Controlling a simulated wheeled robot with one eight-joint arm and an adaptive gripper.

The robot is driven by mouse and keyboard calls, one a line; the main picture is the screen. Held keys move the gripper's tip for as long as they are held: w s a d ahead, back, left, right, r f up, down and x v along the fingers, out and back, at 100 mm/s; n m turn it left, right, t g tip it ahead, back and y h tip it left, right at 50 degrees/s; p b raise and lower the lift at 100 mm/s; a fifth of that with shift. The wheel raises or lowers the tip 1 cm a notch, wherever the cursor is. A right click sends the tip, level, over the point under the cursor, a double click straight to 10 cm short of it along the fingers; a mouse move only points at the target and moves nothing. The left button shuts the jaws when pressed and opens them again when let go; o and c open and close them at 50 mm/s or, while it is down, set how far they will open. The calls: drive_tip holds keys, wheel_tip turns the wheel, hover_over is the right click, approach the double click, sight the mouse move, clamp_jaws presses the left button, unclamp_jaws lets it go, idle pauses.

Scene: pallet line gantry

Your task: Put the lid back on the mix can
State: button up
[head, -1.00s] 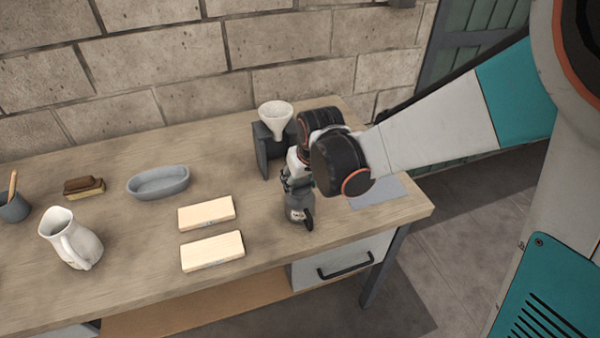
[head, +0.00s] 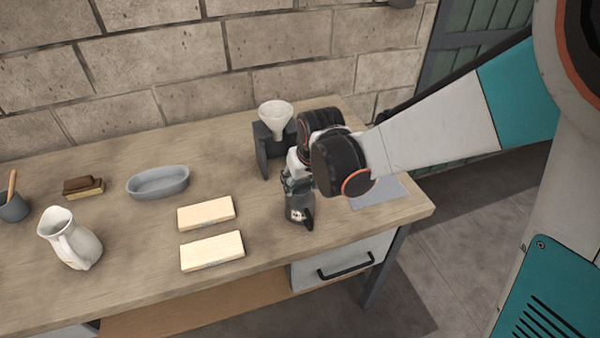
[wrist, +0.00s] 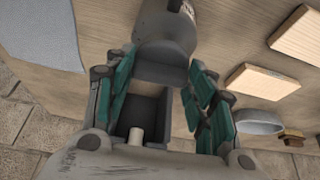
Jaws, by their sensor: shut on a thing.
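The mix can (head: 298,214), dark grey with a pale label and a black handle, stands upright near the right end of the bench. My gripper (head: 294,186) is right above it, pointing down at its top. In the wrist view, my gripper (wrist: 166,72) is shut on a dark grey piece, which looks like the lid (wrist: 162,68). The can's lighter body (wrist: 166,30) shows just beyond the fingertips. The lid is at or very close to the can's top; I cannot tell whether it is seated. In the head view my fingers hide the lid.
A dark stand (head: 265,155) holding a white funnel (head: 276,115) is close behind my gripper. Two pale blocks (head: 206,213) lie left of the can. A grey dish (head: 158,183), brush (head: 84,187) and white jug (head: 70,240) are farther left. A grey mat (head: 378,194) lies right.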

idle(0.3)
drive_tip(key=o, duration=0.9)
drive_tip(key=shift+c, duration=0.2)
drive_tip(key=shift+o, duration=0.5)
drive_tip(key=o, duration=0.4)
drive_tip(key=shift+r, duration=0.1)
drive_tip(key=shift+r+p, duration=2.55)
drive_tip(key=shift+r, duration=0.85)
drive_tip(key=shift+c, duration=0.7)
